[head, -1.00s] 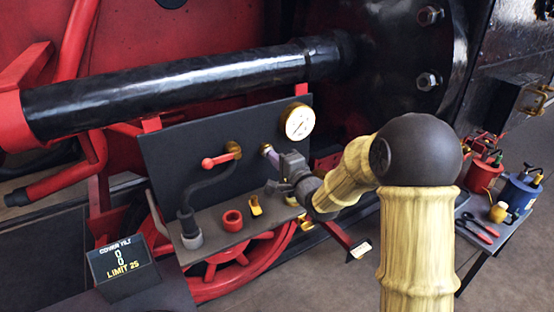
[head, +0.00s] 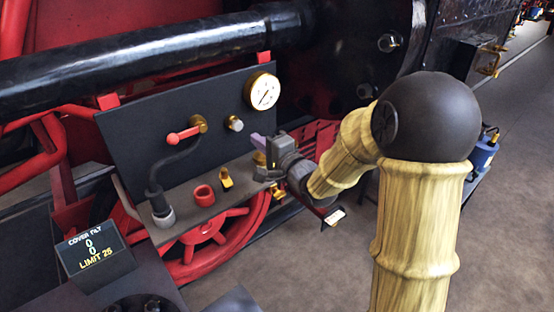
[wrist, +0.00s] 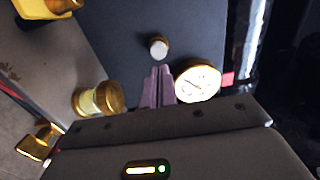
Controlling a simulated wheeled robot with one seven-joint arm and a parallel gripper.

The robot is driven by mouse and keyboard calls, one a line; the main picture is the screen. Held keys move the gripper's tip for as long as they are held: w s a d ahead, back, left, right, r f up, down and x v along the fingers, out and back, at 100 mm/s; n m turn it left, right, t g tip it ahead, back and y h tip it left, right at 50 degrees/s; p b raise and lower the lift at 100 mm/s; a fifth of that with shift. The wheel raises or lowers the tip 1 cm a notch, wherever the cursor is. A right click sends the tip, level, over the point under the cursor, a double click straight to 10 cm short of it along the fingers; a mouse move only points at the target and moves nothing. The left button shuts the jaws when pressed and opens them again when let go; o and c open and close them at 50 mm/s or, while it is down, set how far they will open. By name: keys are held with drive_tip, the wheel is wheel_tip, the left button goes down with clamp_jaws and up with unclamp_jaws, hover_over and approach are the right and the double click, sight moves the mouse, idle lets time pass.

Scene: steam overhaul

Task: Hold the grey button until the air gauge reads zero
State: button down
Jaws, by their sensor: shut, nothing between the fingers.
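The grey button (head: 235,123) is a small pale knob in a brass collar on the dark upright panel, between the red-handled valve and the gauge. It also shows in the wrist view (wrist: 158,46), beyond my fingertips. The air gauge (head: 262,91) is a round white dial with a brass rim at the panel's upper right. It also shows in the wrist view (wrist: 198,82), but its reading is too small to tell. My gripper (head: 257,142) is shut and empty, below and right of the button and apart from it. Its purple fingertips (wrist: 158,72) point toward the panel.
A red lever valve (head: 184,135) sits left of the button with a black hose below it. A red ring (head: 204,195) and a yellow-brass piece (head: 225,179) are on the shelf. A brass-capped jar (wrist: 98,99) stands near my fingers. A sign (head: 93,250) reads limit 25.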

drive_tip(key=b+v, duration=0.1)
drive_tip(key=v, duration=0.5)
drive_tip(key=shift+f, duration=0.2)
drive_tip(key=shift+s+d, duration=0.1)
drive_tip(key=s+d+f+n+g+h, duration=0.3)
drive_tip(key=d+f+n+g+h, duration=0.2)
drive_tip(key=d+f+h, duration=0.4)
drive_tip(key=s+d+f+n+g, duration=0.1)
drive_tip(key=s+f+n+g, duration=0.2)
drive_tip(key=s, duration=0.4)
drive_tip(key=s+d+f+n+g+h, duration=0.1)
drive_tip(key=s+f+n+g, duration=0.2)
drive_tip(key=s, duration=0.4)
drive_tip(key=shift+s+d+f+g, duration=0.25)
drive_tip(key=shift+f+g, duration=0.1)
drive_tip(key=shift+g, duration=0.25)
drive_tip(key=shift+w+a, duration=0.15)
drive_tip(key=shift+w, duration=0.05)
